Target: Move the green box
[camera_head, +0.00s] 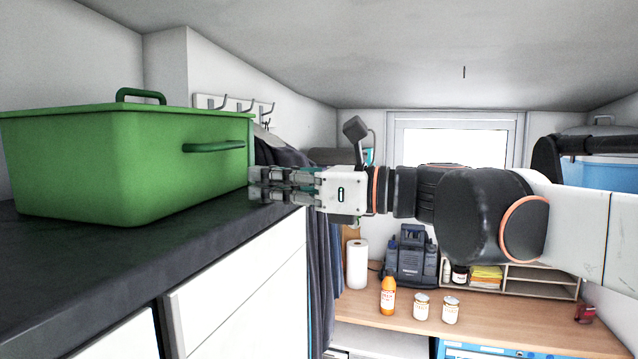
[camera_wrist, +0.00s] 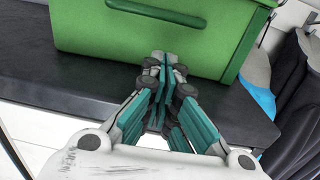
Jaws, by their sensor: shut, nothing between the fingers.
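A green box (camera_head: 110,165) with a lid, a handle on top and a side handle (camera_head: 213,147) sits on the dark countertop at the left in the head view. The box (camera_wrist: 212,50) also fills the top of the wrist view, with its side handle (camera_wrist: 147,10) near the top edge. My gripper (camera_head: 254,183) is shut and empty at the box's right end, below the side handle. In the wrist view my gripper's fingertips (camera_wrist: 160,58) point at the box's side; whether they touch it I cannot tell.
The dark countertop (camera_head: 45,262) runs above white cabinets. Dark clothes hang from hooks (camera_head: 237,105) behind my gripper. A wooden desk (camera_head: 400,322) holds a paper roll, bottle, jars and shelf organizer. A blue container (camera_head: 600,170) stands at the right.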

